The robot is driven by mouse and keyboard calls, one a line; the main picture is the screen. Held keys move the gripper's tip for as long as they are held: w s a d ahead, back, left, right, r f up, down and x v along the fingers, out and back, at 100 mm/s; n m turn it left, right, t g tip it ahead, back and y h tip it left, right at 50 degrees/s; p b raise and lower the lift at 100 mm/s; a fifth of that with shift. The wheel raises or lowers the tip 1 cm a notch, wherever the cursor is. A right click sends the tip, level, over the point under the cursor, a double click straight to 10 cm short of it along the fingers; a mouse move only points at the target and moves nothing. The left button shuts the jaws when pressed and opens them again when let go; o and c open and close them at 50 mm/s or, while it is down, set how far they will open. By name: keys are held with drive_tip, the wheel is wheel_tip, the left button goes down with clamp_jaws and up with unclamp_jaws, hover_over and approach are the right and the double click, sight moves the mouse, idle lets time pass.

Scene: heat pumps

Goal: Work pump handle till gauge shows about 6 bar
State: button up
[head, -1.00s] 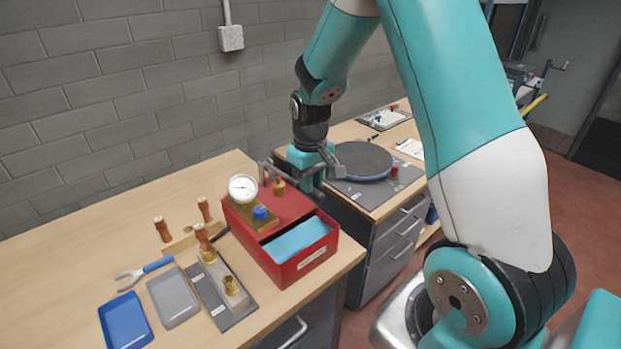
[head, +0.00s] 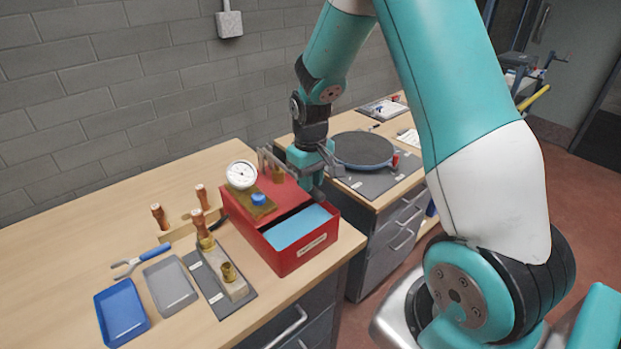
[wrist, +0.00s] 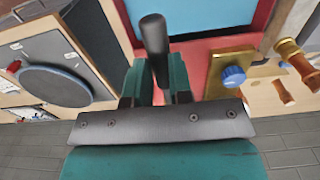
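The red test pump (head: 292,258) stands at the right end of the near bench, with blue liquid in its open tank (head: 300,232). Its round white gauge (head: 241,174) faces me, but its reading is too small to tell. A blue knob (head: 259,199) sits on the brass block in front of the gauge; it also shows in the wrist view (wrist: 233,77). My gripper (head: 316,176) is over the pump's back right side. In the wrist view, its teal fingers (wrist: 158,85) are shut on the dark pump handle (wrist: 154,38), whose end sticks out past them.
A second bench behind holds a round dark disc (head: 362,149). The bench's left part is clear.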

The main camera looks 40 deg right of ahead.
drive_tip(key=shift+s+f+b, duration=0.1)
drive_tip(key=shift+f+b, duration=0.35)
drive_tip(key=shift+f, duration=0.35)
drive_tip(key=shift+r, duration=0.1)
wheel_tip(320, 180, up, 12)
drive_tip(key=p, duration=1)
drive_tip(key=shift+r, duration=0.1)
idle(1.3)
